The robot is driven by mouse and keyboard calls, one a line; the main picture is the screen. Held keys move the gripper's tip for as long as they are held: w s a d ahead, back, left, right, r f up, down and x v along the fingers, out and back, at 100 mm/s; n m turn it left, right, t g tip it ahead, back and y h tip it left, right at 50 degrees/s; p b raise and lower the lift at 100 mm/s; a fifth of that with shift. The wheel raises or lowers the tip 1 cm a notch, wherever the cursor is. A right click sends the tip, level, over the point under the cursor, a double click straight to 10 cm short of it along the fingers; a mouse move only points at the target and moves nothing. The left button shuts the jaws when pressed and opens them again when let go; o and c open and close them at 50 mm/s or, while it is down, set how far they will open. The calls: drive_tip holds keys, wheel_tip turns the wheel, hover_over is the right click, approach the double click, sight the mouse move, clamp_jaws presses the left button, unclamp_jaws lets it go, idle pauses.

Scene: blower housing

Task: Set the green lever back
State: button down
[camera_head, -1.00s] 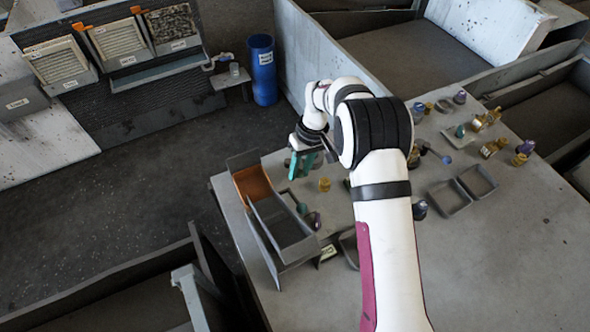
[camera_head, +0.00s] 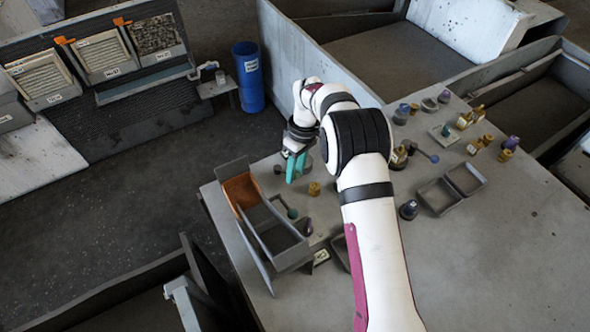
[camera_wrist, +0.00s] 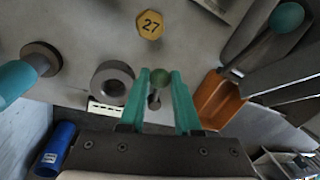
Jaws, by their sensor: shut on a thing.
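The green lever shows in the wrist view as a small dark green ball knob (camera_wrist: 160,78) on a short dark stem, upright from the bench. My gripper (camera_wrist: 159,88) has teal fingers on both sides of the knob and is shut on it. In the head view my gripper (camera_head: 296,167) is low over the far left part of the bench, beside the grey box; the lever there is hidden behind the fingers.
An orange-lined tray (camera_wrist: 218,100) stands close to the right of my fingers. A lever with a teal knob (camera_wrist: 287,17) is further right. A blue bin (camera_head: 248,78) stands beyond the bench.

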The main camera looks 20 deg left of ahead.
drive_tip(key=c, duration=0.6)
unclamp_jaws()
drive_tip(key=shift+r, duration=0.1)
drive_tip(key=w+r, duration=0.1)
drive_tip(key=r, duration=0.4)
drive_tip(key=w+d+r, duration=0.1)
drive_tip(key=r, duration=0.9)
drive_tip(key=shift+w+d+r, duration=0.15)
drive_tip(key=shift+w+r, duration=0.05)
drive_tip(key=shift+w, duration=0.2)
drive_tip(key=shift+c, duration=0.4)
